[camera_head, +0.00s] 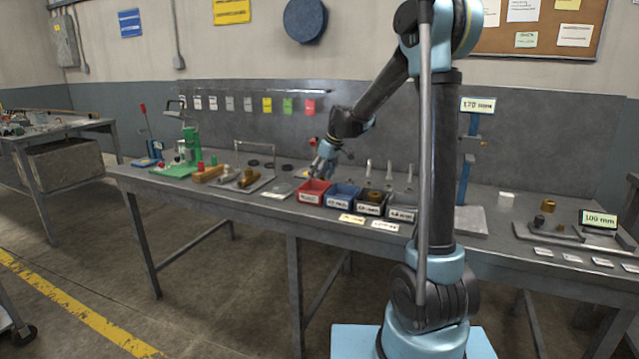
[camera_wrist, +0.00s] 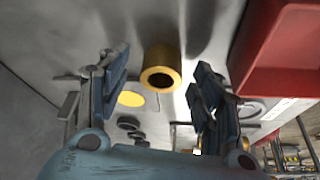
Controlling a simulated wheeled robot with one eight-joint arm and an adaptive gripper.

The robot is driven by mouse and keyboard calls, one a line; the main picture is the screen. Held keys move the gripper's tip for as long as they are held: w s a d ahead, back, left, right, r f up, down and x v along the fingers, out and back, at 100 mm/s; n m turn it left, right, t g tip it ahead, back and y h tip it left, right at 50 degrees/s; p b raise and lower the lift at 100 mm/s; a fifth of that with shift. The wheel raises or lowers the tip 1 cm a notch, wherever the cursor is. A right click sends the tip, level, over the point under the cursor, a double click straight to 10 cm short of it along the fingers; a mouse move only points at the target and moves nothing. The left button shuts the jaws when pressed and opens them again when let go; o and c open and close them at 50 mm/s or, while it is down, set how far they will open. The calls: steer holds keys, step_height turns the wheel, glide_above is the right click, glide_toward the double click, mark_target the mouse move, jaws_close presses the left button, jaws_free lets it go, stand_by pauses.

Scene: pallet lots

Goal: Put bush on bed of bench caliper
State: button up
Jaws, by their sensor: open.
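A brass bush (camera_wrist: 161,66) with a round bore shows in the wrist view, between the two fingers of my open gripper (camera_wrist: 161,82). Its ring-shaped end faces the camera; I see no clear finger contact. In the head view my gripper (camera_head: 324,168) is low over the bench just behind the red bin, and this bush cannot be made out there. A gauge with a flat bed (camera_head: 560,238) and a 1.00 mm display (camera_head: 599,219), seemingly the bench caliper, is at the far right.
The red bin (camera_head: 313,190), also at right in the wrist view (camera_wrist: 288,50), is close beside my gripper. Blue bin (camera_head: 342,194) and dark bins follow rightward. A stand with a 1.70 mm display (camera_head: 478,105) rises between bins and caliper. A yellow disc (camera_wrist: 131,99) lies near the bush.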

steer(key=shift+f, duration=0.2)
steer(key=c, duration=1.4)
steer(key=shift+o, duration=0.2)
step_height(320, 180, up, 10)
